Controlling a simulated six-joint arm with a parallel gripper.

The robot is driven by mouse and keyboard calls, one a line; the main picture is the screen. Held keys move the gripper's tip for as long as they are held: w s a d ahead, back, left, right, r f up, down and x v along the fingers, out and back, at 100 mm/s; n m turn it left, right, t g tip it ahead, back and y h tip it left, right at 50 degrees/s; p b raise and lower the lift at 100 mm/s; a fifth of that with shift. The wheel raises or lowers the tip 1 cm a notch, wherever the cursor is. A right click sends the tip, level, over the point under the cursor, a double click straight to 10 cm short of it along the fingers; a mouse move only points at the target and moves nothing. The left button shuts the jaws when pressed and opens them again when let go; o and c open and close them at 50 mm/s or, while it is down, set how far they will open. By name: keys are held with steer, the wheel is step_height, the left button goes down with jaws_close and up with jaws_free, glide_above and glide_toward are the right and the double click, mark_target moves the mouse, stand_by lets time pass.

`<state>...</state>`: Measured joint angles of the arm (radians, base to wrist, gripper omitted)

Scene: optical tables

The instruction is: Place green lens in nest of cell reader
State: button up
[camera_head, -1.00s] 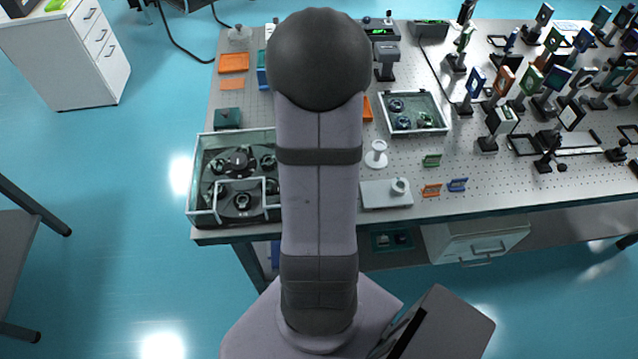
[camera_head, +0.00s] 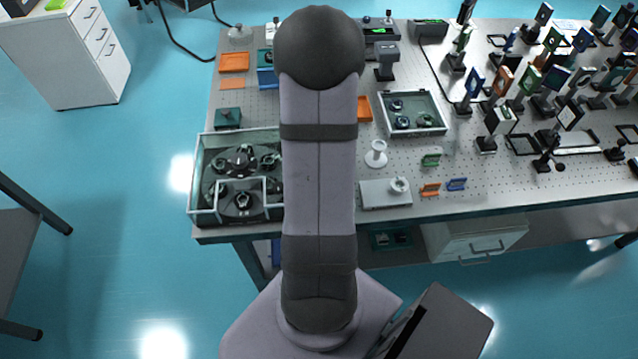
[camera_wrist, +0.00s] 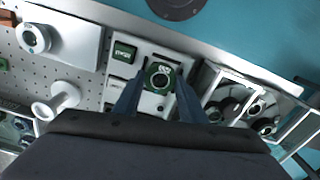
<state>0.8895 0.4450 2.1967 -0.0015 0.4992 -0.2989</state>
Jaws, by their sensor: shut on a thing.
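In the wrist view, my gripper (camera_wrist: 160,90) has its two dark blue fingers on either side of the green lens (camera_wrist: 158,74), a small green-rimmed piece with a round centre. It is shut on the lens. The cell reader (camera_wrist: 122,76) is a pale panel with a small lit green display, under and beside the fingers. The lens appears over this panel; I cannot tell whether it touches the nest, which the lens and fingers hide. In the head view my arm hides the gripper, the lens and the reader.
A glass-walled box with dark round parts (camera_head: 200,205) stands at the table's front left; its frame is close right of my fingers in the wrist view. A white spool (camera_head: 376,155) and a white plate (camera_head: 380,197) lie right of my arm. Many mounted optics fill the right side.

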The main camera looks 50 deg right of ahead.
steer(key=shift+f, duration=0.15)
steer(key=o, duration=1)
steer(key=shift+o, duration=0.2)
step_height(320, 180, up, 12)
steer(key=b, duration=0.1)
steer(key=shift+r, duration=0.2)
steer(key=a+f+n, duration=0.2)
steer(key=a+n, duration=0.1)
steer(key=a, duration=1)
steer(key=a+f+n, duration=0.2)
steer(key=a+n, duration=0.1)
steer(key=a, duration=1)
steer(key=shift+w+f+n, duration=0.3)
steer(key=shift+w+n, duration=0.1)
steer(key=shift+w, duration=0.05)
